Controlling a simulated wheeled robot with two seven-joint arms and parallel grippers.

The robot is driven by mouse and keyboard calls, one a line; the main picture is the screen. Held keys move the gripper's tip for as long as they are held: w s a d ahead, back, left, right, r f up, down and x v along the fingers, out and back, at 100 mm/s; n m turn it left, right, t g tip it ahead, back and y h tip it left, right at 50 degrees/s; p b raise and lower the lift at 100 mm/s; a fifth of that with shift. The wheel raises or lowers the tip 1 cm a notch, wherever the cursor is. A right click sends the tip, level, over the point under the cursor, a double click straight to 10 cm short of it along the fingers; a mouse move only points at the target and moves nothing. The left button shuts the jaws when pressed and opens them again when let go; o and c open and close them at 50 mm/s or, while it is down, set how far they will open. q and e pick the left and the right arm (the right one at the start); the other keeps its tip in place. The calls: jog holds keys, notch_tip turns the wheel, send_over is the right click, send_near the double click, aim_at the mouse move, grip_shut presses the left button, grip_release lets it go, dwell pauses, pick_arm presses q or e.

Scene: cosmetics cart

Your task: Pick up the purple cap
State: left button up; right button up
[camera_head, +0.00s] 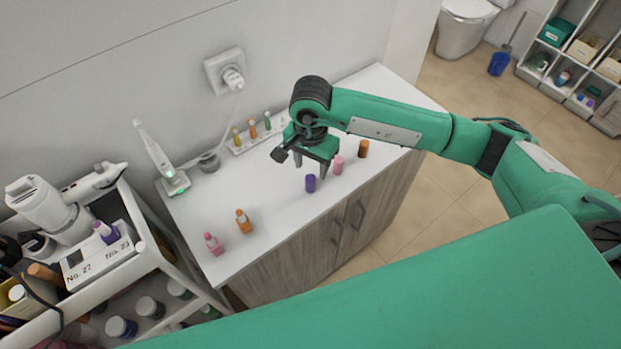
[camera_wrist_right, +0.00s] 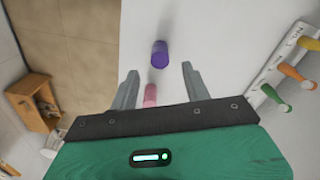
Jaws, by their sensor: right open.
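The purple cap (camera_head: 310,183) stands on the white cabinet top near its front edge. My right gripper (camera_head: 312,168) is above the counter, just behind and above the cap in the head view. In the right wrist view the purple cap (camera_wrist_right: 159,54) lies ahead of the open right gripper (camera_wrist_right: 161,70), roughly centred beyond its fingertips. The jaws are empty; I see no contact with the cap. My left gripper is not in view.
A pink cap (camera_head: 338,165) and an orange-brown cap (camera_head: 363,149) stand to the right of the purple one. Orange (camera_head: 243,221) and pink (camera_head: 213,243) bottles stand at the front left. A rack (camera_head: 258,137) of several bottles is at the back.

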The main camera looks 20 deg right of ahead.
aim_at(310, 178)
notch_tip(310, 178, down, 5)
jog(key=p, duration=0.3)
jog(key=shift+s, duration=0.1)
jog(key=shift+f, duration=0.3)
jog(key=c, duration=1)
